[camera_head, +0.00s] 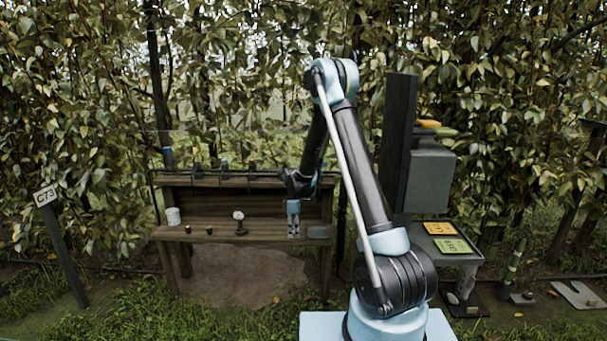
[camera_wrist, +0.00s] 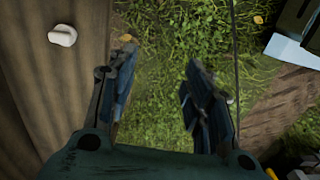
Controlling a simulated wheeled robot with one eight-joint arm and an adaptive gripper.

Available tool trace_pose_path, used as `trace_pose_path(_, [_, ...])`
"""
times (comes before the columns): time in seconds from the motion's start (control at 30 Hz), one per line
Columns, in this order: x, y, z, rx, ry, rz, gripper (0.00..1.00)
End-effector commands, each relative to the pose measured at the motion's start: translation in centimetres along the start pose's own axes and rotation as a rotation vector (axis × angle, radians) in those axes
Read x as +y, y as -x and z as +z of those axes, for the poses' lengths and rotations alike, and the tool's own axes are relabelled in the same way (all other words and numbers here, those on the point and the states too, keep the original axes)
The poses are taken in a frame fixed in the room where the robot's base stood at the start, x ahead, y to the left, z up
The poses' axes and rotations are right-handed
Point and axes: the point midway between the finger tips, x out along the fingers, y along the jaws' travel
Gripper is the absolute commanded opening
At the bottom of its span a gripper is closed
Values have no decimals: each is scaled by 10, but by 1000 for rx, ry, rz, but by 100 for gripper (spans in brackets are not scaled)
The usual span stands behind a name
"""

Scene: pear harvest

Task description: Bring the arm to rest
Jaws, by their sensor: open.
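My arm rises from its base on the right of the head view, bends at a high elbow and reaches down toward the wooden bench (camera_head: 205,236). My gripper (camera_head: 293,234) hangs near the bench's right part, pointing down. In the wrist view my gripper (camera_wrist: 158,85) has its two fingers spread apart, with only grass (camera_wrist: 160,60) between them. It holds nothing.
A pale lump (camera_wrist: 62,36) lies on wood left of the fingers. The bench carries a white cup (camera_head: 173,216), a round white-faced gauge (camera_head: 238,217) and a dark flat item (camera_head: 319,232). A dark post (camera_head: 400,140) and grey box (camera_head: 430,180) stand right.

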Motion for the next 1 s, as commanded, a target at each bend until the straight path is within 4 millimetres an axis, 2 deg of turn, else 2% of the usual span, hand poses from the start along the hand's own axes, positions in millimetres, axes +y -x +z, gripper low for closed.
trace_pose_path(0.27, [-11, 28, 5, 3, -50, 8, 46])
trace_pose_path(0.47, [-19, 51, 16, 7, -104, 17, 46])
trace_pose_path(0.67, [-35, 85, 37, 13, -191, 27, 46])
trace_pose_path(1.0, [-81, 152, 85, 29, -399, 54, 46])
